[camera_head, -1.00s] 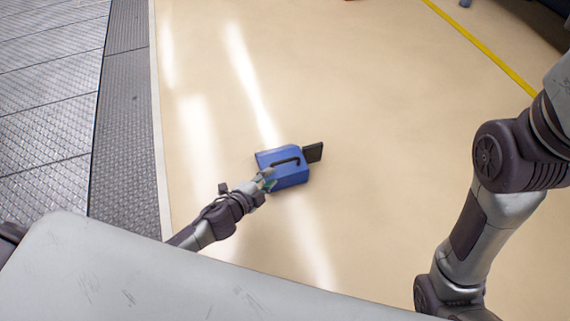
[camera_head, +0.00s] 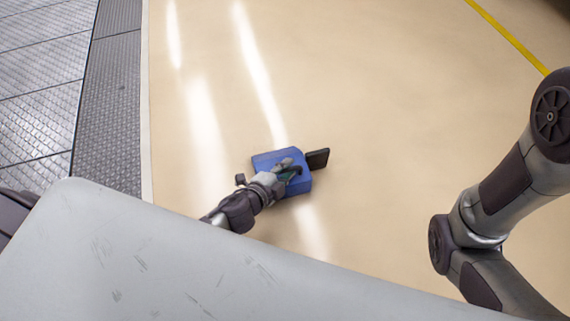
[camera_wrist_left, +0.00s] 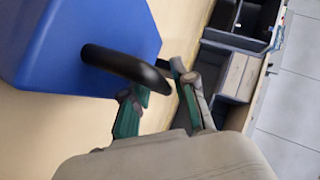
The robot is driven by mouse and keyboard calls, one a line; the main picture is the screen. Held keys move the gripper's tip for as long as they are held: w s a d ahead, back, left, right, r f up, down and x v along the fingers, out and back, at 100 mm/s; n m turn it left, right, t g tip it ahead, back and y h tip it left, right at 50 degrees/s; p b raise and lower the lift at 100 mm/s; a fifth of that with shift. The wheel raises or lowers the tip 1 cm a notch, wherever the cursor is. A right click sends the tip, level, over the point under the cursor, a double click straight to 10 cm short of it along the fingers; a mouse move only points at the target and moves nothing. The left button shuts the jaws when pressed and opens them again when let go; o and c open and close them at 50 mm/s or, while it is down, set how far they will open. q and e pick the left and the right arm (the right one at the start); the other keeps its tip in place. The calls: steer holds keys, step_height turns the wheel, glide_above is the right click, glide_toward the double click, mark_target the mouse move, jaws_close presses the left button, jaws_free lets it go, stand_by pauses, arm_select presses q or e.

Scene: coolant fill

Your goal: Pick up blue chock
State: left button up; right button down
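The blue chock (camera_head: 263,160), a blue block with a black handle and a dark flat plate (camera_head: 317,158) at its right end, sits on the beige floor. My left gripper (camera_head: 288,168) is over the top of the chock at its handle and hides part of both. In the left wrist view the chock's blue body (camera_wrist_left: 75,45) fills the upper left, and its black curved handle (camera_wrist_left: 125,64) reaches toward the two green-padded fingers (camera_wrist_left: 162,108). The fingers are apart, with the handle's end near the gap between them. My right gripper is out of view; only its arm shows.
The beige floor (camera_head: 400,110) around the chock is clear. Grey textured metal flooring (camera_head: 110,110) lies to the left, and a yellow line (camera_head: 508,37) crosses the upper right. The left wrist view shows a grey drawer or box with compartments (camera_wrist_left: 230,75) at upper right.

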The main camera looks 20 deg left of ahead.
arm_select(q)
steer(key=shift+s+r, duration=0.1)
steer(key=shift+s, duration=0.05)
steer(key=shift+c, duration=0.3)
jaws_close()
steer(key=shift+r, duration=0.1)
